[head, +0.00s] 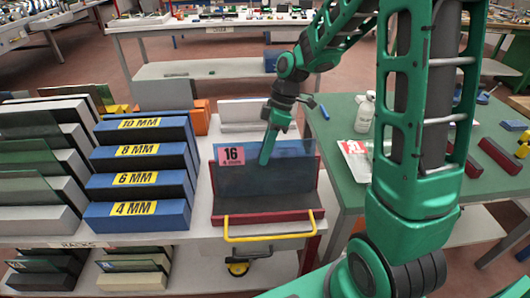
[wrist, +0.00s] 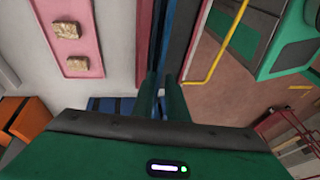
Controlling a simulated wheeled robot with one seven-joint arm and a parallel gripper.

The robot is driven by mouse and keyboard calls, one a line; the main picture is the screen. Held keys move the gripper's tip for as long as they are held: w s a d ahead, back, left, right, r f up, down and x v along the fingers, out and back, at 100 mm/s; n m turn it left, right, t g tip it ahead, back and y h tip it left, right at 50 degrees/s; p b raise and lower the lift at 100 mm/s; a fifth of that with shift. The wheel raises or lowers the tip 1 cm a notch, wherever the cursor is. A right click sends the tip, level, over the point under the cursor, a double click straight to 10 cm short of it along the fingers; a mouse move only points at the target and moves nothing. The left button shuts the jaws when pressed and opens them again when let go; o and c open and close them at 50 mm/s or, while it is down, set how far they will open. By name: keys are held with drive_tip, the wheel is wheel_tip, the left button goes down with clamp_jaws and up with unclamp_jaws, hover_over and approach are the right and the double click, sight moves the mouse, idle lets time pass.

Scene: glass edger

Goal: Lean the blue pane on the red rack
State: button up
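The blue pane (head: 235,180) is a see-through sheet with a pink label reading 16 in its upper left corner. It stands close against the dark red rack (head: 275,217), tilted a little, with its lower edge near the rack's ledge. Whether that edge touches the ledge is not clear. My gripper (head: 266,158) points down at the pane's upper middle, one finger showing in front of it. In the wrist view the two fingers (wrist: 160,95) are close together, with the thin blue edge of the pane (wrist: 159,35) between them. The contact itself is partly hidden.
A yellow handle (head: 268,236) sticks out in front of the rack. Blue stepped racks (head: 140,180) marked in MM stand to the left. A green table (head: 345,185) with a white bottle (head: 365,113) is to the right. A pink strip with brown pieces (wrist: 75,40) shows in the wrist view.

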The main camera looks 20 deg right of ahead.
drive_tip(key=shift+s+d+f, duration=0.15)
drive_tip(key=shift+d+f, duration=0.05)
drive_tip(key=shift+f, duration=0.05)
drive_tip(key=shift+w+d+r, duration=0.1)
drive_tip(key=shift+w+r, duration=0.1)
drive_tip(key=shift+w+d+r, duration=0.25)
drive_tip(key=shift+w+r, duration=0.05)
drive_tip(key=shift+w, duration=0.3)
drive_tip(key=shift+w+d+r, duration=0.25)
drive_tip(key=shift+w+r, duration=0.05)
drive_tip(key=shift+w, duration=0.25)
wheel_tip(320, 180, up, 9)
drive_tip(key=s+d, duration=0.1)
drive_tip(key=d, duration=0.1)
drive_tip(key=shift+s, duration=0.1)
drive_tip(key=s+d+f+m+h, duration=0.1)
drive_tip(key=s+d+m+h, duration=0.1)
drive_tip(key=s+d+m, duration=0.4)
drive_tip(key=s+d+f+m+h, duration=0.1)
drive_tip(key=s+d+m, duration=0.6)
drive_tip(key=s+m, duration=0.7)
drive_tip(key=s, duration=0.5)
drive_tip(key=shift+d+f+m+t+h, duration=0.2)
drive_tip(key=shift+f+m+t+h, duration=0.1)
drive_tip(key=shift+t+h, duration=0.1)
